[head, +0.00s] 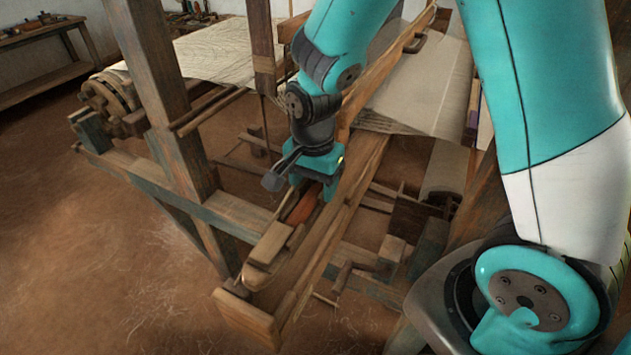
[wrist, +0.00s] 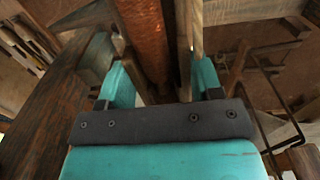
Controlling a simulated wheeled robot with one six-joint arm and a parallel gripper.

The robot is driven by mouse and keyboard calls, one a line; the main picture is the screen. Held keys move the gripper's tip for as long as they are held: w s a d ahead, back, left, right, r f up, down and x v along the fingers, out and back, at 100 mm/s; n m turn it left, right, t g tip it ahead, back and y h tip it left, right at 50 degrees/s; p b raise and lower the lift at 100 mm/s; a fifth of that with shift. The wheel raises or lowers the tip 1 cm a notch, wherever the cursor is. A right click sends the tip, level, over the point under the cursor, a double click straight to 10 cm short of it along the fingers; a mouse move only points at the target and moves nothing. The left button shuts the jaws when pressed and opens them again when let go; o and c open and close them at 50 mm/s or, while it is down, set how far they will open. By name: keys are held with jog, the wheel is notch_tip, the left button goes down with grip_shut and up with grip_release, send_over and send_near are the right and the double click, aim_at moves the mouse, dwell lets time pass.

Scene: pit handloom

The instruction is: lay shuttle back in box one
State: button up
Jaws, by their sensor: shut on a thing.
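The shuttle (head: 304,206) is a reddish-brown wooden piece. In the head view it shows just below my gripper (head: 308,188), over the near end of the loom's long wooden beam. My gripper is shut on the shuttle. In the wrist view the shuttle (wrist: 143,38) runs away between the two teal fingers of my gripper (wrist: 150,72). What looks like the shuttle box (head: 270,243) is a narrow wooden trough at the beam's near end, right below and in front of the shuttle. I cannot tell whether the shuttle touches its floor.
A thick loom post (head: 165,110) stands left of my gripper. Pale woven cloth (head: 425,85) lies behind and to the right. A wooden end block (head: 247,318) closes the beam's near end. The earth floor (head: 90,260) at left is clear.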

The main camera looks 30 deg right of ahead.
jog(key=shift+f+b, duration=2.7)
jog(key=shift+f, duration=1)
jog(key=o, duration=1.2)
jog(key=shift+c, duration=0.2)
notch_tip(320, 180, up, 8)
jog(key=p, duration=0.7)
jog(key=shift+r, duration=0.1)
